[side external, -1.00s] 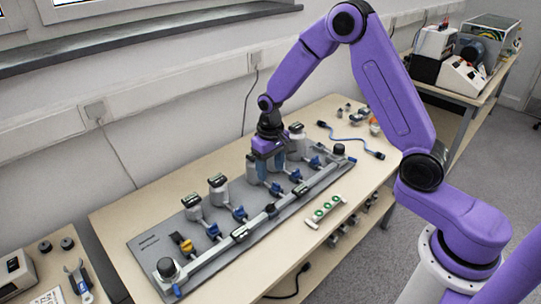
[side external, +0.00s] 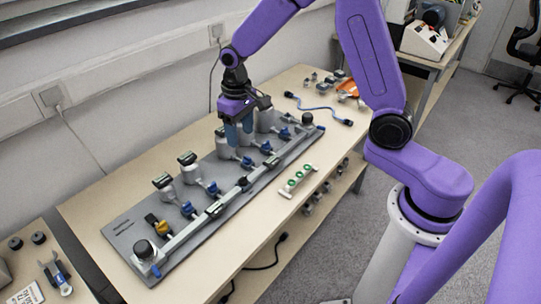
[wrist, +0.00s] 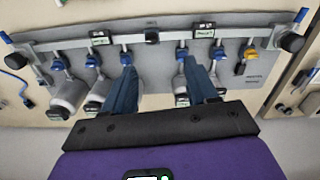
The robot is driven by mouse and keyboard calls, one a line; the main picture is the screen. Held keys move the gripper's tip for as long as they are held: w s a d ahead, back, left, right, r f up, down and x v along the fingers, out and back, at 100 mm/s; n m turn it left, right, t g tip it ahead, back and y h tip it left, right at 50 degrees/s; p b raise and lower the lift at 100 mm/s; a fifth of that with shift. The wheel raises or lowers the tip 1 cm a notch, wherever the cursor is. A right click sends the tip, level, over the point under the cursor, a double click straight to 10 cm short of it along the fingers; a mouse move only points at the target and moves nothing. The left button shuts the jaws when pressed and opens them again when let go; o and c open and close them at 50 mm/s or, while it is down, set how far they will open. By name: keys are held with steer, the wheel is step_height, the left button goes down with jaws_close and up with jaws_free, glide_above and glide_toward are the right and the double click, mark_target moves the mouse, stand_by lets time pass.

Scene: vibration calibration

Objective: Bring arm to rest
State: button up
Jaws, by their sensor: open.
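My gripper (side external: 239,139) is over the far half of a grey calibration board (side external: 122,236) on the wooden bench, pointing down. In the wrist view its two blue fingers (wrist: 160,66) are spread apart with nothing between them. The board carries a long metal rail (wrist: 220,36) with blue-handled valves (wrist: 92,60) and several grey-white cylinders (wrist: 68,92). In the side view the fingers stand among the farther cylinders (side external: 265,118) and partly hide them. I cannot tell whether they touch anything.
A pale strip with green rings (side external: 297,180) lies before the board. A blue cable (side external: 318,108) and small metal parts lie at the bench's far end. A yellow-handled valve (side external: 155,222) is at the near end. A second table (side external: 30,265) holds a tool at lower left.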

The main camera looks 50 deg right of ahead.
steer(key=s+a+r+n, duration=0.2)
steer(key=s+r+n, duration=0.1)
steer(key=s, duration=0.3)
steer(key=s+a+r+n, duration=0.1)
steer(key=s+r+n, duration=0.1)
steer(key=s, duration=0.5)
steer(key=s+d+r+n, duration=0.1)
steer(key=s+d+n, duration=0.1)
steer(key=s, duration=0.6)
steer(key=s+d+r+n, duration=0.1)
steer(key=s+n, duration=0.3)
steer(key=s, duration=0.4)
steer(key=shift+s+d, duration=0.4)
steer(key=shift+d, duration=0.3)
steer(key=shift+r, duration=0.1)
steer(key=shift+c, duration=0.2)
